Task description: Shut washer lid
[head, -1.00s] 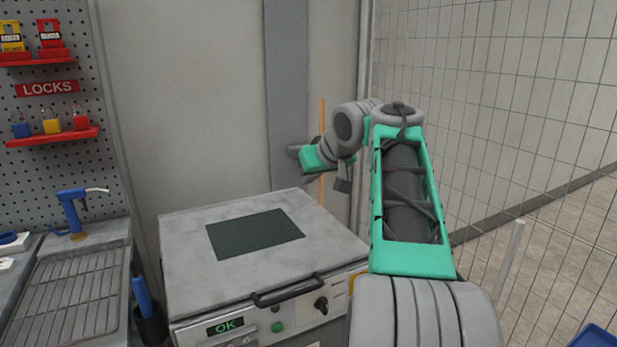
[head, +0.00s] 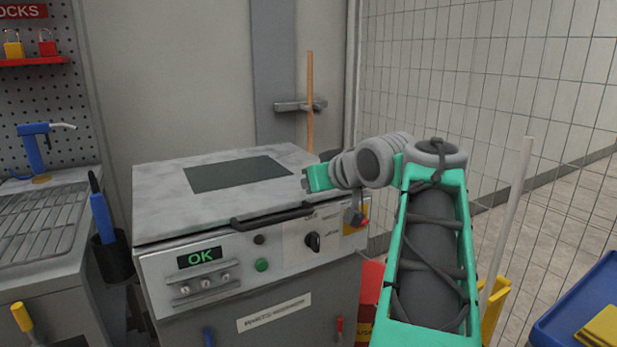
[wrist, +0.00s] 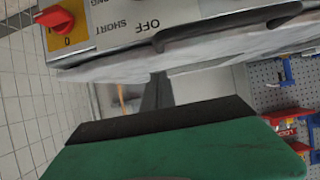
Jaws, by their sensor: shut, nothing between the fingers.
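The washer (head: 250,270) stands in the middle of the head view, its green display reading OK. Its grey lid (head: 150,190) with a dark window lies down flat over the body, with a thin dark line along the front edge. I cannot tell whether it is fully seated. The black bar handle (head: 272,217) runs along the lid's front. My gripper (head: 304,184) is shut and empty by the lid's right side. In the wrist view, which is turned over, the washer panel (wrist: 120,20) and lid edge (wrist: 210,52) lie just beyond the gripper.
A red and yellow switch (head: 362,222) sits at the panel's right end. A drain bench (head: 45,225) and a black holder with a blue tool (head: 103,215) stand left. A wire mesh fence (head: 560,90) and blue bin (head: 585,300) are at right.

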